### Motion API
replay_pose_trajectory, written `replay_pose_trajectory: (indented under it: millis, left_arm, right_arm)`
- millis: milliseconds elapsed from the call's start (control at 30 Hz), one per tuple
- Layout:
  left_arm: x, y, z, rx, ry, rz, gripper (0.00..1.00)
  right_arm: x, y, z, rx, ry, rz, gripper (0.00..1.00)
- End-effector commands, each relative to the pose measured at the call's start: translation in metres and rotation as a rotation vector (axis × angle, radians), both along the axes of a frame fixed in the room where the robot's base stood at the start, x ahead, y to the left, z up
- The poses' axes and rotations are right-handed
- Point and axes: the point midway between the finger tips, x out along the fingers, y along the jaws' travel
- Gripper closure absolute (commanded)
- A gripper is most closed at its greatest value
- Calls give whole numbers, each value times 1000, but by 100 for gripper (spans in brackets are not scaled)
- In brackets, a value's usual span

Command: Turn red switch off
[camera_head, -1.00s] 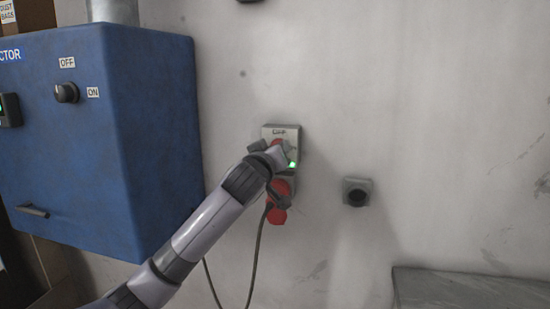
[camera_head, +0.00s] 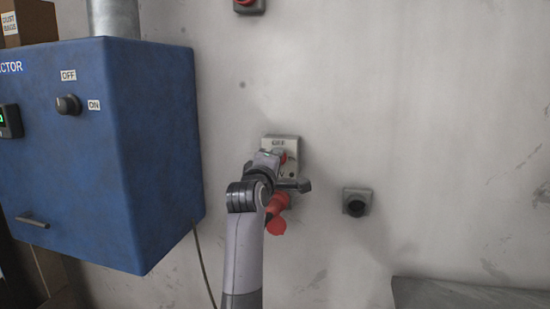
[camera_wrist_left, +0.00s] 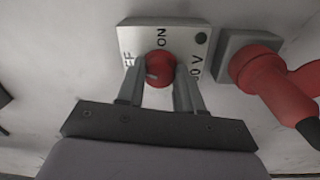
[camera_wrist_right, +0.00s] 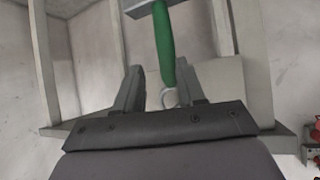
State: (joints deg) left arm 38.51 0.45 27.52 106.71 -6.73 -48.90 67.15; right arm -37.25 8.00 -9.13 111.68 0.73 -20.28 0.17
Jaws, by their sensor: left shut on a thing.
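The red switch (camera_wrist_left: 159,68) is a round knob on a light plate (camera_wrist_left: 128,38) marked OFF and ON. Its pale pointer mark faces the OFF side in the left wrist view. The small round lamp (camera_wrist_left: 201,38) on the plate looks dark. My left gripper (camera_wrist_left: 160,73) is shut on the knob, one finger on each side. In the head view, my left gripper (camera_head: 276,158) covers most of the plate (camera_head: 281,141). My right gripper (camera_wrist_right: 166,85) shows only in its wrist view, with its fingers apart.
A red plug (camera_wrist_left: 275,85) sits in a socket beside the switch plate. A blue cabinet (camera_head: 100,170) with a black knob (camera_head: 68,104) stands left. A dark wall fitting (camera_head: 356,202) is at right. A green-handled tool (camera_wrist_right: 165,40) is ahead of my right gripper.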

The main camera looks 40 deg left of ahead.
Motion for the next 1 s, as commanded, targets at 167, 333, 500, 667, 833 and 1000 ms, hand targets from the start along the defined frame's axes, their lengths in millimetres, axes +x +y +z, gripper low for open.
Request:
replay_pose_trajectory:
  millis: [167, 333, 500, 667, 833, 1000]
  left_arm:
    - [1, -1, 1, -129, -65, -3, 95]
    - [1, -1, 1, -217, -116, -1, 95]
    - [0, -1, 0, -275, -148, -1, 95]
    - [0, 0, 0, -304, -165, 0, 95]
    - [0, 0, -1, -315, -172, 1, 95]
    - [0, 0, -1, -316, -173, 0, 95]
  right_arm:
    - [0, 0, 14, 0, 0, 0, 61]
    - [0, 0, 22, 0, -1, 0, 61]
    - [0, 0, 27, 0, -1, 0, 61]
    - [0, 0, 29, 0, -1, 0, 61]
    - [0, 0, 30, 0, -1, 0, 61]
    - [0, 0, 29, 0, -1, 0, 61]
